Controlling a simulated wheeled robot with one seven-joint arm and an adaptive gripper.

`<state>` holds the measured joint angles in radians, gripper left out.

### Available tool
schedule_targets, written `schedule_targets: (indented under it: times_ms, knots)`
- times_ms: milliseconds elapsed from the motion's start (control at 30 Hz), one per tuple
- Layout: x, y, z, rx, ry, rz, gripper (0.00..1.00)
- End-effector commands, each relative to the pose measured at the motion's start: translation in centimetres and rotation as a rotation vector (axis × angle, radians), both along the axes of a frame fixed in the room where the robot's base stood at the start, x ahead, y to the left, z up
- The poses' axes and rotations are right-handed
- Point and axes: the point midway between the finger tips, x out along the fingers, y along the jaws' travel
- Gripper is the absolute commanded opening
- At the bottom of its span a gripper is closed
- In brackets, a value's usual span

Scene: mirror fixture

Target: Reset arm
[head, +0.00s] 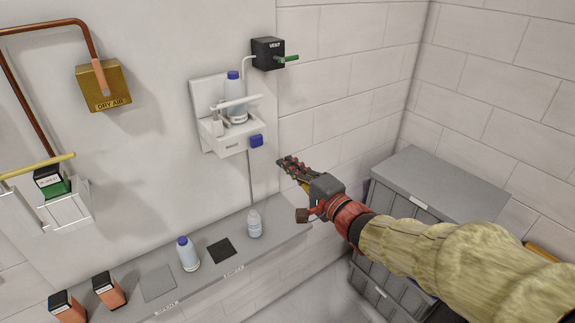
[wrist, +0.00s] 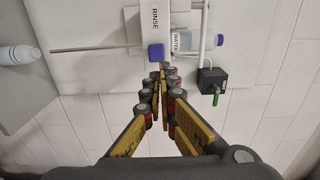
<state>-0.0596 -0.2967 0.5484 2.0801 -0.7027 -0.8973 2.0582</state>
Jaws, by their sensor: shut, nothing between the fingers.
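My gripper (head: 284,162) is in the middle of the head view, at the end of my arm, which reaches in from the lower right. Its fingers are together with nothing between them, and they show as two yellow and dark fingers in the wrist view (wrist: 161,72). The gripper is in front of the wall, below and to the right of a white rinse fixture (head: 222,142). The fixture has a blue square button (head: 256,141) and holds a blue-capped bottle (head: 234,95). In the wrist view the blue button (wrist: 156,52) appears just beyond the fingertips.
A black VENT box (head: 268,53) with a green lever is on the wall. A grey shelf (head: 205,252) below carries a white bottle (head: 188,254), a clear bottle (head: 254,224) and orange-black boxes (head: 109,290). Grey crates (head: 440,185) stand at right. A brass DRY AIR box (head: 103,85) is at left.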

Motion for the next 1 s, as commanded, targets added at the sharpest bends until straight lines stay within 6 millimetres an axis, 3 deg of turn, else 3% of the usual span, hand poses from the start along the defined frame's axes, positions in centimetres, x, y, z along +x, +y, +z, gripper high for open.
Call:
schedule_targets:
  times_ms: [167,267,433,567,667,800,1000]
  knots:
    - [0.1,-0.1,-0.2,-0.062,-0.03,-0.004,0.0]
    - [0.6,-1.1,-2.1,-0.221,-0.049,-0.039,0.0]
    - [0.7,-5.9,-8.9,-0.643,0.024,-0.126,0.0]
    - [-1.5,-10.2,-12.9,-0.964,0.12,-0.127,0.0]
    - [-4.8,-13.3,-15.9,-1.183,0.21,-0.078,0.0]
    - [-11.1,-16.7,-19.9,-1.424,0.343,0.07,0.0]
    - [-22.1,-18.2,-24.8,-1.582,0.469,0.372,0.0]
